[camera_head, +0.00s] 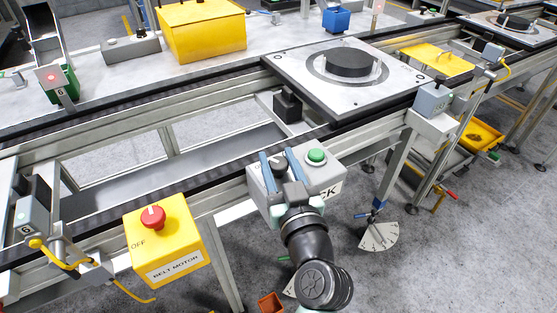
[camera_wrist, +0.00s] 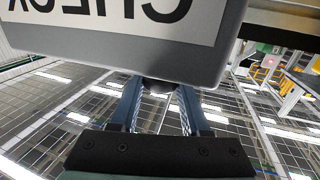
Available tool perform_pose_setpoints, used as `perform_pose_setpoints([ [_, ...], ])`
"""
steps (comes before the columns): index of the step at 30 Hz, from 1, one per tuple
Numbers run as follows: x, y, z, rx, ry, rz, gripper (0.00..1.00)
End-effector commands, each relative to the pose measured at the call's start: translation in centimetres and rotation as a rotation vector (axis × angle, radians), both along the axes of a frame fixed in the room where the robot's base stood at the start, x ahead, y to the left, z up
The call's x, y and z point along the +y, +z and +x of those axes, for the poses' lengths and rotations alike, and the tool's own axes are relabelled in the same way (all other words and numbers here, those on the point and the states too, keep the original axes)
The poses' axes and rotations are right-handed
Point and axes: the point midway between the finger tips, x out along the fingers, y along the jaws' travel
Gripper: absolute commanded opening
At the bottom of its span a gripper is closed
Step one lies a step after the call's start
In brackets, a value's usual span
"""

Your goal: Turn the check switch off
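The check switch box (camera_head: 326,177) is a grey box with a green button (camera_head: 316,156) on top and a white label, partly hidden, on its front. In the wrist view the label (camera_wrist: 105,12) shows upside down across the top. A dark knob (camera_wrist: 159,85) shows just past my fingertips, partly hidden by the box edge. My gripper (camera_head: 279,162) reaches over the box's left part, its two blue fingers apart on either side of the knob. My gripper also shows in the wrist view (camera_wrist: 160,95). Contact with the knob and the knob's setting cannot be made out.
A yellow belt motor box (camera_head: 165,245) with a red button (camera_head: 152,218) marked OFF stands to the left. The conveyor runs behind the switch box, carrying a pallet (camera_head: 395,98) with a black disc (camera_head: 350,63). A grey box (camera_head: 434,99) is at the right.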

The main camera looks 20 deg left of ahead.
Motion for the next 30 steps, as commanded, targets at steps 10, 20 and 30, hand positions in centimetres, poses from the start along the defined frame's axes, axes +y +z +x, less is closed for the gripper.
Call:
perform_pose_setpoints([
  [10,-0.04,-0.08,0.0,0.0,0.004,0.0,0.0],
  [20,-0.18,-0.59,0.12,-0.006,0.116,0.0,0.0],
  [30,-0.19,-0.7,0.18,-0.008,0.404,-0.002,0.0],
])
